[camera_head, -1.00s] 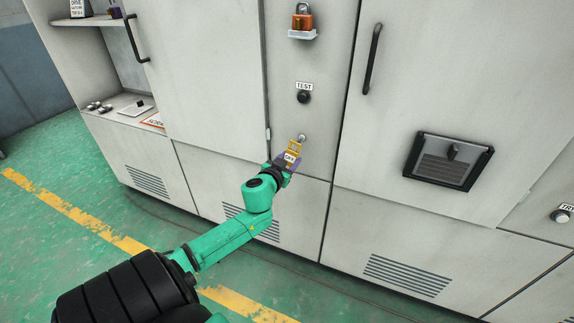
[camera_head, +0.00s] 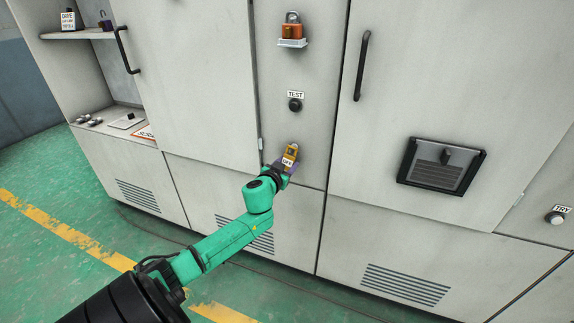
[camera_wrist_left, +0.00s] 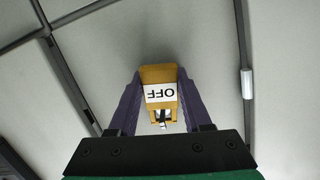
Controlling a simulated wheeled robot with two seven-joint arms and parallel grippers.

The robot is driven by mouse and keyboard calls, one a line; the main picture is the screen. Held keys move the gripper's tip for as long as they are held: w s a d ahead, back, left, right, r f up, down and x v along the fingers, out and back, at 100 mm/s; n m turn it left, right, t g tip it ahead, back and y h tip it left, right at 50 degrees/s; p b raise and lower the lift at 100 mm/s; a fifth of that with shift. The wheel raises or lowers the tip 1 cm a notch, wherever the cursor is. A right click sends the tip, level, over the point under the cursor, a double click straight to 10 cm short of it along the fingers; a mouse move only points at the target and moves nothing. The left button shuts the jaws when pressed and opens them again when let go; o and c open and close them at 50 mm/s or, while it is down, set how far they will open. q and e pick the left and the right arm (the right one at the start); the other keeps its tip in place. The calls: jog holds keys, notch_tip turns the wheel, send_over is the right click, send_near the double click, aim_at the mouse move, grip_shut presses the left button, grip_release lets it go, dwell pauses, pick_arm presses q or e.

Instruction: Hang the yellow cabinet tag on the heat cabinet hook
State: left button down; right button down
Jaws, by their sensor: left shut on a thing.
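The yellow tag (camera_head: 290,156), with a white OFF label, is held between the purple fingers of my left gripper (camera_head: 283,166). The gripper is shut on it, close in front of the grey cabinet panel. The wrist view also shows the tag (camera_wrist_left: 159,76) between both fingers (camera_wrist_left: 157,105), its label upside down. A small silver fitting, which looks like the hook (camera_head: 294,147), shows at the tag's upper end. I cannot tell whether the tag touches it or hangs on it. My right gripper is not in view.
Above the tag are a black TEST button (camera_head: 295,105) and an orange padlock (camera_head: 292,30) on a small white ledge. An open shelf (camera_head: 76,34) is at the left.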

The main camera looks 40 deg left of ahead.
pick_arm(q)
jog(key=shift+c, duration=1.3)
grip_release()
jog(key=shift+s, duration=0.1)
